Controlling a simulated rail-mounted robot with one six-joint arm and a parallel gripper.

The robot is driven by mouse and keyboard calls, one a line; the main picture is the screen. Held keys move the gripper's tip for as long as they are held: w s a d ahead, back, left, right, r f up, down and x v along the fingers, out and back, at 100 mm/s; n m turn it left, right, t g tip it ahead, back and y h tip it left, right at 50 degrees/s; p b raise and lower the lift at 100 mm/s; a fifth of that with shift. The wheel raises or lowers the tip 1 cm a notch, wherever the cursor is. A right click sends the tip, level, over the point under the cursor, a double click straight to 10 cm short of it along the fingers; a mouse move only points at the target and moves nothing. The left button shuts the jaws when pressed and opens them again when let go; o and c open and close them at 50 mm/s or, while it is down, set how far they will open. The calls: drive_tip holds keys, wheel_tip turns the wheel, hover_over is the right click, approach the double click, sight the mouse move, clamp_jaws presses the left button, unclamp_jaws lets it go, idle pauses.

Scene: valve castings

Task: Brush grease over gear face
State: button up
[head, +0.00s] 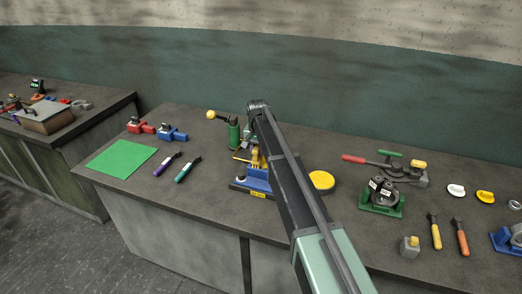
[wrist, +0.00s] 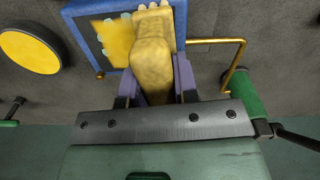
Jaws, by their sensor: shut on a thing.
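My gripper (wrist: 157,82) points down in the wrist view, its two purple fingers shut on either side of a mottled yellow piece, which looks like the brush (wrist: 152,62). The far end of the brush reaches over a blue-framed fixture (wrist: 84,24). Beside it inside the frame is a yellow face (wrist: 117,40) with pale notched edges, probably the gear. I cannot tell whether the brush touches it. In the head view the blue fixture (head: 238,187) stands mid-bench, partly hidden behind my arm.
A green cylinder (wrist: 246,94) with a copper-coloured rod is close at the right. A yellow disc (head: 321,181) lies right of the fixture. A green mat (head: 121,158) and two handled tools are left; a green-based casting (head: 382,199) stands right.

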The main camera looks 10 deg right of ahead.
drive_tip(key=shift+s+d, duration=0.45)
drive_tip(key=shift+d, duration=0.4)
drive_tip(key=shift+s+d, duration=0.45)
drive_tip(key=shift+d, duration=0.4)
drive_tip(key=shift+s+d, duration=0.45)
drive_tip(key=shift+d, duration=0.4)
drive_tip(key=shift+s+d, duration=0.4)
drive_tip(key=shift+d, duration=0.45)
wheel_tip(320, 180, up, 6)
drive_tip(key=p, duration=0.6)
wheel_tip(320, 180, up, 3)
drive_tip(key=p, duration=0.3)
